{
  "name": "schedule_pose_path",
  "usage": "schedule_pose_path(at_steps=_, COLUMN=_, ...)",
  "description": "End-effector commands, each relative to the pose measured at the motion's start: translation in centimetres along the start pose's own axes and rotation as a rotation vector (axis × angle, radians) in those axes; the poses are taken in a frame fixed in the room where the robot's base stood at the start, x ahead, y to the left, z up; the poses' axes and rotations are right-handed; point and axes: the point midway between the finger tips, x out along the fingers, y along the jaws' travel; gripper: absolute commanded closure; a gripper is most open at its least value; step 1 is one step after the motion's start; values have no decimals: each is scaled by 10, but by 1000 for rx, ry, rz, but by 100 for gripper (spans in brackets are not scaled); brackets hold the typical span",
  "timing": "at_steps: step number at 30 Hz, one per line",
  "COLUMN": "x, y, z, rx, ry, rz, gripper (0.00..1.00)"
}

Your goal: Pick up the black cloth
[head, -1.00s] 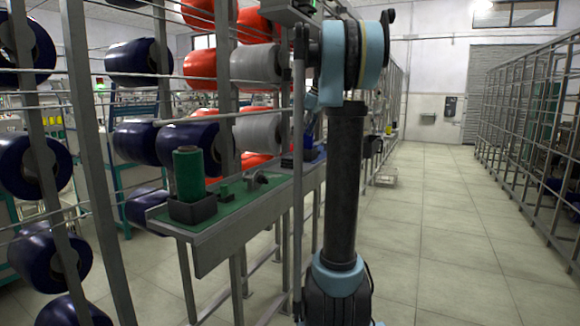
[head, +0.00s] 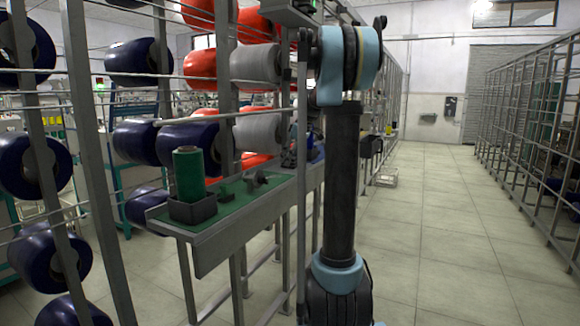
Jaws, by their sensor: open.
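I cannot make out the black cloth in the head view. The far end of the green-topped shelf (head: 240,213) is largely hidden by my arm, which stands upright in the middle of the picture. My gripper cannot be seen; it is out of view or behind my arm.
A green thread cone (head: 188,175) stands in a dark holder (head: 193,208) on the shelf. Navy bobbins (head: 35,165), red bobbins (head: 200,64) and grey bobbins (head: 256,63) hang on the rack at left. Clear tiled floor (head: 440,240) lies right, bounded by a metal rack (head: 530,130).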

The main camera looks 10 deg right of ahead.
Motion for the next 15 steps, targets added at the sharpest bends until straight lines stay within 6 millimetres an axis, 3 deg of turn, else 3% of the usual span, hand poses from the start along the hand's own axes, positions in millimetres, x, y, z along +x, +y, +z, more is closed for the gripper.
schedule_pose_path(at_steps=3, x=9, y=0, z=0, rx=0, ry=0, rz=0, gripper=30)
schedule_pose_path(at_steps=11, x=11, y=0, z=0, rx=0, ry=0, rz=0, gripper=30)
schedule_pose_path(at_steps=15, x=10, y=0, z=0, rx=0, ry=0, rz=0, gripper=62)
